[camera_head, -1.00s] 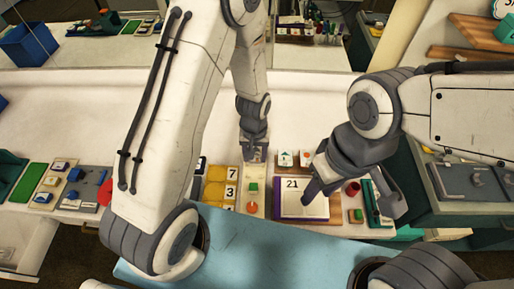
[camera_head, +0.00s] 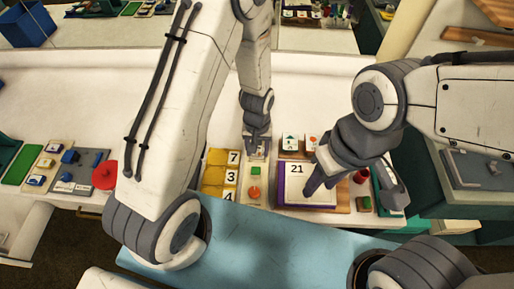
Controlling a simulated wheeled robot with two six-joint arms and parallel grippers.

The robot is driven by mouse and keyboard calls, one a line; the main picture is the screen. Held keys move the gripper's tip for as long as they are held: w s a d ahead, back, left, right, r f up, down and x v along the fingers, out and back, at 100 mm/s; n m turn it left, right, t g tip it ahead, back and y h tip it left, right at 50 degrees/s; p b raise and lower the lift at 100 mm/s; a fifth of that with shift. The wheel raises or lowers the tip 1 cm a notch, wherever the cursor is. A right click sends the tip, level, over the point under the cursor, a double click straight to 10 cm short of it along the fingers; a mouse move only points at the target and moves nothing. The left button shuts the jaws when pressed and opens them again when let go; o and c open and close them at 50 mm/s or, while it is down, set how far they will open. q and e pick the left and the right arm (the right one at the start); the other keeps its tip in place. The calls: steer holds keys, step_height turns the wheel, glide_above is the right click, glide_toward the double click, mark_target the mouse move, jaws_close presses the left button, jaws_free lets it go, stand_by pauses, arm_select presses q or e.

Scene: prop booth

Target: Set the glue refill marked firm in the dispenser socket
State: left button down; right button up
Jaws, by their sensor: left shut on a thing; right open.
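My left gripper (camera_head: 257,150) points down at the back of a narrow pale board (camera_head: 256,204). It is shut on a small pale thing, mostly hidden by the fingers; I cannot read a mark on it. The board carries a green square (camera_head: 255,171) and an orange round piece (camera_head: 254,192). Two small white blocks, one with a green mark (camera_head: 290,142) and one with an orange mark (camera_head: 313,143), stand right of the gripper. My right gripper (camera_head: 350,188) is open and empty in view, over the calendar side. I cannot make out the socket for certain.
Yellow number blocks (camera_head: 223,177) lie left of the board. A calendar pad marked 21 (camera_head: 293,186) lies right of it. A red cylinder (camera_head: 361,176) stands further right. A red round thing (camera_head: 104,175) and a grey tray (camera_head: 80,182) are at left. The white counter behind is clear.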

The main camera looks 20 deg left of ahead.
arm_select(q)
steer(key=shift+c, duration=0.9)
jaws_free()
step_height(320, 180, up, 11)
steer(key=shift+f, duration=0.2)
steer(key=s+d+r+m, duration=0.3)
steer(key=s+r, duration=0.3)
steer(key=s, duration=0.3)
steer(key=s+d+r+m+h, duration=0.1)
steer(key=s+d+r+m, duration=0.3)
steer(key=s, duration=0.5)
step_height(320, 180, up, 3)
steer(key=m, duration=0.2)
steer(key=shift+s+d+m, duration=0.15)
steer(key=shift+m, duration=0.15)
